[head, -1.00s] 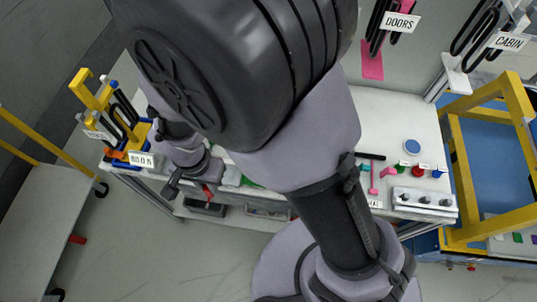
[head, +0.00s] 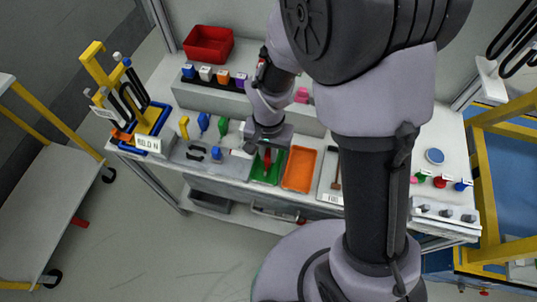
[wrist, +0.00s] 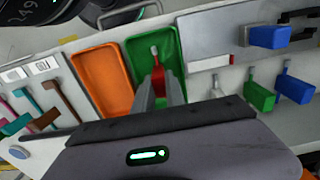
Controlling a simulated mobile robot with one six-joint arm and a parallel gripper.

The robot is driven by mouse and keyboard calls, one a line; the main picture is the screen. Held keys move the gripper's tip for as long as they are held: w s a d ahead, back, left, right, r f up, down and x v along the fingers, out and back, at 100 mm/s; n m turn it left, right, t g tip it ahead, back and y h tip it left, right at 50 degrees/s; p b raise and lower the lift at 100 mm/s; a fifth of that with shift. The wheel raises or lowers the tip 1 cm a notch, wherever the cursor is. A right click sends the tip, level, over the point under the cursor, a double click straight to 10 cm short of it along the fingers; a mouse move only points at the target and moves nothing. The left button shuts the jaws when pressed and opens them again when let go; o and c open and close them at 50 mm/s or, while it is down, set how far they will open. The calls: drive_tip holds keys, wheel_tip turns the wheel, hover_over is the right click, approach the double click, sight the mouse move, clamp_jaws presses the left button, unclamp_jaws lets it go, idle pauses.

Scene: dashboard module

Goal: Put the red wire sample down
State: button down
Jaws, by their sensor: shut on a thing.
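My gripper (head: 266,152) points down over the green tray (head: 273,177) on the workbench. It is shut on the red wire sample (wrist: 158,77), which sits between the two grey fingers in the wrist view. The sample has a pale grey tip (wrist: 154,51) that points away from the gripper. In the wrist view the sample lies in front of the green tray (wrist: 171,43). I cannot tell whether it touches the tray floor. In the head view only a little red (head: 267,160) shows below the gripper.
An orange tray (head: 299,168) lies right beside the green one. Blue and green connector pieces (wrist: 260,97) lie on the other side. A grey shelf with coloured blocks (head: 222,77) and a red bin (head: 208,44) stand behind. A yellow rack (head: 102,66) stands at the left end.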

drive_tip(key=shift+f, duration=0.15)
drive_tip(key=c, duration=1.4)
unclamp_jaws()
wheel_tip(320, 180, up, 13)
drive_tip(key=p, duration=0.5)
wheel_tip(320, 180, up, 6)
drive_tip(key=t, duration=0.1)
hover_over(269, 154)
drive_tip(key=d, duration=0.2)
drive_tip(key=s+d+r+t, duration=0.1)
drive_tip(key=s+r, duration=0.2)
drive_tip(key=s+d+r+t+y, duration=0.1)
drive_tip(key=s+d+r+t, duration=0.1)
drive_tip(key=s+r, duration=0.2)
drive_tip(key=s+d+r+t+y, duration=0.1)
drive_tip(key=s+r, duration=0.3)
drive_tip(key=shift+s+d+r+t, duration=0.1)
drive_tip(key=shift+d+r+t, duration=0.1)
drive_tip(key=shift+d+t, duration=0.2)
